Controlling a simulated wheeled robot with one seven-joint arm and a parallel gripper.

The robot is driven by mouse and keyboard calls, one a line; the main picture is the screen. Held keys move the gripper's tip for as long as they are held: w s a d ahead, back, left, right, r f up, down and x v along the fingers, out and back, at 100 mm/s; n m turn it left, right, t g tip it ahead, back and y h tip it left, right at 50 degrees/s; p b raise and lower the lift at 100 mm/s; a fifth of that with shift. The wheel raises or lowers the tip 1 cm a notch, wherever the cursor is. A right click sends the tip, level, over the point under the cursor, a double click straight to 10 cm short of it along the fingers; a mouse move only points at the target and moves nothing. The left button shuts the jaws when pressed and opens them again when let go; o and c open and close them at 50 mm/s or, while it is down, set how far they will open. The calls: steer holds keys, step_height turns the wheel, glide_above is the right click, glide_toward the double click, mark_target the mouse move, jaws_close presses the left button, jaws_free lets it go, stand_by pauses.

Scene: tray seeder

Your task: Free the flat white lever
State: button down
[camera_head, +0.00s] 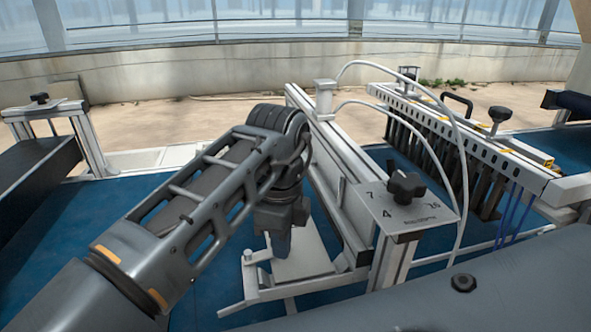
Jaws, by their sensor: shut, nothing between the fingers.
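A flat white bar (294,291), which looks like the lever, runs low along the front of the seeder frame. Its left end sticks out past a short white post (249,276). I cannot tell what holds it. My gripper (279,254) points down, shut and empty, just above or in front of a pale flat plate (302,262) behind the bar. Whether its fingertips touch the plate is unclear. My gripper and wrist hide part of the plate and frame.
A white rail (335,165) and a numbered plate with a black knob (405,187) stand close to the right. White hoses (455,130) arch over a perforated seeder bar (450,128). Blue surface (130,205) lies open behind my arm on the left.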

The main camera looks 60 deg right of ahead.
steer(key=shift+f+b, duration=0.75)
steer(key=shift+f, duration=0.3)
